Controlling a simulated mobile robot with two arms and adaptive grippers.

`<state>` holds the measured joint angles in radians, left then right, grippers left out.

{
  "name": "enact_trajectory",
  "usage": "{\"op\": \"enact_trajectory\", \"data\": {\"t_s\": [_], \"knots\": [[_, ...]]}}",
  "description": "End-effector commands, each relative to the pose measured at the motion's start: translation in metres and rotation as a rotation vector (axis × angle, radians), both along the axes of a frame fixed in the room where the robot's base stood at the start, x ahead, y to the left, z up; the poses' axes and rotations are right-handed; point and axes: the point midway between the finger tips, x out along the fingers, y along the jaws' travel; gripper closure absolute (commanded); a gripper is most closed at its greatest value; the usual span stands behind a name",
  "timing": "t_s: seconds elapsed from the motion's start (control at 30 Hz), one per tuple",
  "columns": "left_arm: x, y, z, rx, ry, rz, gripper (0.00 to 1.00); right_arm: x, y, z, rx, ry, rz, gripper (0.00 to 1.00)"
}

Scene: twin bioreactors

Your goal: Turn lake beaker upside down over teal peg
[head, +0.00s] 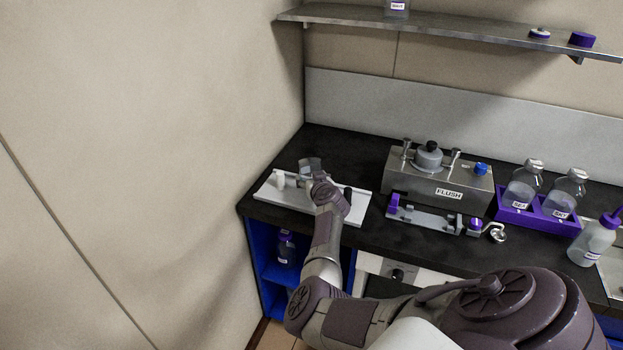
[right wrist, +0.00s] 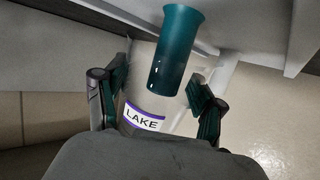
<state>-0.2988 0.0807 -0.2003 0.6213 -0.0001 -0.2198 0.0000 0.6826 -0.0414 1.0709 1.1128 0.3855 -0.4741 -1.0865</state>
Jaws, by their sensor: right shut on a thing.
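The lake beaker (right wrist: 143,117) is clear, with a white and purple label reading LAKE. My right gripper (right wrist: 160,100) is shut on it, one finger on each side. In the head view, the right gripper (head: 318,178) is over the white tray (head: 285,198), and the glassy beaker (head: 309,164) shows just beyond it. The teal peg (right wrist: 176,50) overlaps the beaker in the right wrist view. I cannot tell whether it is inside the beaker or apart from it. I cannot make out the teal peg in the head view. My left gripper is out of view.
A white peg (head: 280,180) and a dark peg (head: 347,194) stand on the tray. The wall is close on the left. The FLUSH unit (head: 438,181), purple bottle rack (head: 548,222) and squeeze bottle (head: 592,242) are to the right. A shelf (head: 450,33) hangs above.

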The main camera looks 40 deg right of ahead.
Motion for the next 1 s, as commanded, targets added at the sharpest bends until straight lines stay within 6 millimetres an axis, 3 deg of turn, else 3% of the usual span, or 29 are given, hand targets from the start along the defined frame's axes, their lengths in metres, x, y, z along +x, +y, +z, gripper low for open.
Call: {"op": "enact_trajectory", "data": {"t_s": [0.37,0.4,0.57,1.0], "knots": [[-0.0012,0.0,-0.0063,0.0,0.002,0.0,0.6,0.0,-0.0003,-0.0061,-0.001,-0.001,-0.001,0.74],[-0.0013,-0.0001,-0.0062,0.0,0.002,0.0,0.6,0.0001,-0.0004,-0.0058,-0.001,-0.001,-0.001,0.29],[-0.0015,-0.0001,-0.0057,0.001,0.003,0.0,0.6,0.0001,-0.0002,-0.0054,0.0,-0.001,0.0,0.03],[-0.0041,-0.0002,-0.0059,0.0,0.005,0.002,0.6,-0.0037,0.0026,-0.0049,-0.001,0.0,0.001,0.02]]}}
